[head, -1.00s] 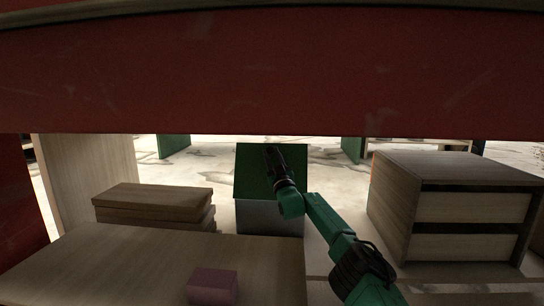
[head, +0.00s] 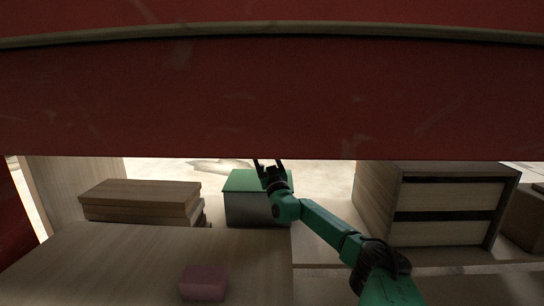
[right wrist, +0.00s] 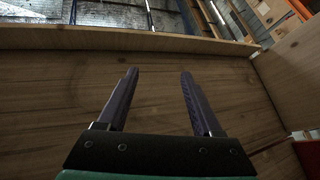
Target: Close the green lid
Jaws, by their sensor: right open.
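The green lid (head: 243,180) lies low across the top of a grey box (head: 246,209) in the middle of the head view, and looks flat or nearly flat. My right gripper (head: 268,164) is over the right part of the lid with its fingers apart and pointing away from me. The arm hides the lid's right side, and I cannot tell whether it touches. In the right wrist view, my right gripper (right wrist: 159,75) is open and empty in front of a wooden surface; the lid does not show there. My left gripper is not in view.
A red beam (head: 270,100) crosses the upper head view. Stacked wooden boards (head: 142,198) lie left of the box, and a wooden drawer unit (head: 447,205) stands right. A pink block (head: 204,283) sits on the wooden table (head: 110,265) in front.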

